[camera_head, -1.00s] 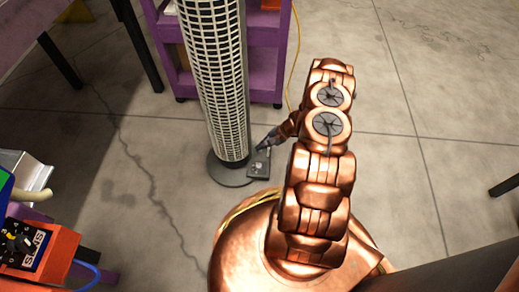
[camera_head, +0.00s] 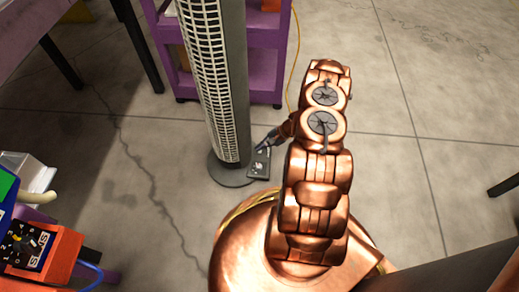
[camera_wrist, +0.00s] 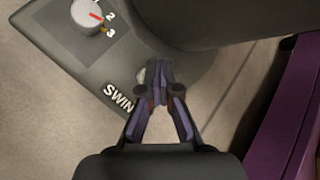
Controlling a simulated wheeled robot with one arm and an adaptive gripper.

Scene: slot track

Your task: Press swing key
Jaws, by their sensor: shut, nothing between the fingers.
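The tall tower fan (camera_head: 228,90) stands upright on a round grey base (camera_head: 228,176), its grille facing left. A dark control panel (camera_head: 259,163) juts from the base; in the wrist view the panel (camera_wrist: 60,50) carries a white dial (camera_wrist: 87,17) with numbers and the lettering "SWIN" (camera_wrist: 118,97), cut off by my gripper. A small pale key (camera_wrist: 141,76) shows beside my fingertips, partly hidden. My gripper (camera_wrist: 158,72) is shut and empty, its tips over the panel beside the key. I cannot tell whether they touch it. My gripper also shows in the head view (camera_head: 267,142).
A purple shelf cart (camera_head: 266,60) stands behind the fan, with a yellow cable (camera_head: 290,70) at its right. An orange box with a dial (camera_head: 50,250) is at lower left. Grey floor (camera_head: 400,180) is clear on the right.

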